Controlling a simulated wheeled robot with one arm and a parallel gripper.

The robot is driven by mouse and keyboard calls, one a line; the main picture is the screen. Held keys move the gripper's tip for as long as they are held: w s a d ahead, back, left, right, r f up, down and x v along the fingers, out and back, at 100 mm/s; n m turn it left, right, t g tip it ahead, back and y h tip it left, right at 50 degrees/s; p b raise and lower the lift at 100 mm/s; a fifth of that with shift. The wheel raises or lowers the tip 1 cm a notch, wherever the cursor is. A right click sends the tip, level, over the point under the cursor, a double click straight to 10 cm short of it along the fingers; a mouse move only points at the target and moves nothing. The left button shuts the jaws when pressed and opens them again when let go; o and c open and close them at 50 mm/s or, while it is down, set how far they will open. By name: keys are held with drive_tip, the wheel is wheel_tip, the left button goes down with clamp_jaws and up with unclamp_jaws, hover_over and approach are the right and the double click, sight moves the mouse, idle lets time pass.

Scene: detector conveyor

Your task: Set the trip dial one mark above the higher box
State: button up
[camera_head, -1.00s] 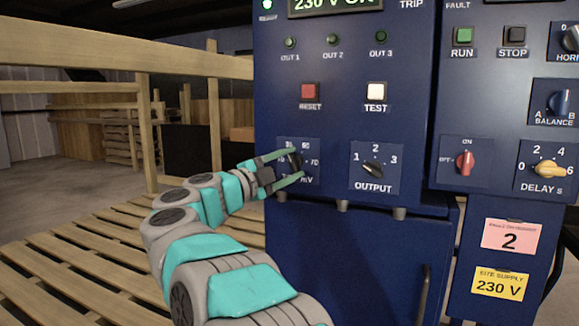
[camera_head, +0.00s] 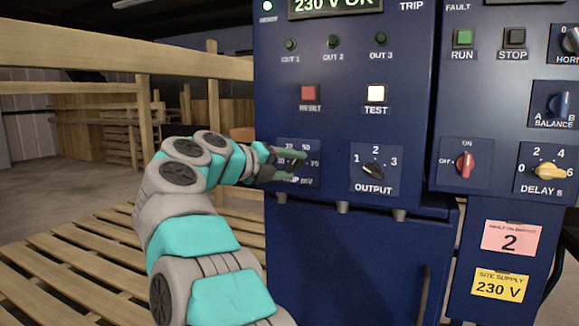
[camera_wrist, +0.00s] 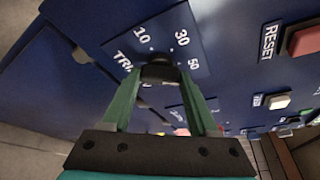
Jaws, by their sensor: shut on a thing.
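The trip dial (camera_head: 294,163) is a dark knob on a small plate at the lower left of the blue cabinet in the head view. In the wrist view the dark knob (camera_wrist: 160,72) sits between the fingertips, with the figures 10, 30 and 50 and part of the word TRIP around it. My gripper (camera_head: 292,164) is shut on the dial, with its green fingers on either side of the knob, as the wrist view (camera_wrist: 160,80) shows. The dial's pointer is hidden, so its setting cannot be read. No boxes to compare are in view.
The OUTPUT dial (camera_head: 373,169) is just right of the trip dial. The red RESET button (camera_head: 311,93) and white TEST button (camera_head: 376,93) are above. The right panel has a red ON/OFF switch (camera_head: 465,164) and a yellow DELAY dial (camera_head: 547,169). A wooden pallet (camera_head: 70,270) lies at left.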

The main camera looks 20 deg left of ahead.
drive_tip(key=m+y+b, duration=0.1)
drive_tip(key=m, duration=0.1)
drive_tip(key=m+y, duration=0.1)
drive_tip(key=m, duration=0.1)
drive_tip(key=shift+f+m+g+y+b, duration=0.2)
drive_tip(key=shift+m+g+y+b, duration=0.2)
drive_tip(key=m+y+b, duration=0.2)
drive_tip(key=m, duration=0.1)
drive_tip(key=shift+d, duration=0.1)
drive_tip(key=shift+y, duration=0.3)
idle(0.3)
drive_tip(key=o, duration=1.4)
drive_tip(key=shift+r, duration=0.15)
drive_tip(key=b+v, duration=0.1)
drive_tip(key=v, duration=0.6)
drive_tip(key=shift+s+r+b, duration=0.15)
drive_tip(key=shift+s+b, duration=0.25)
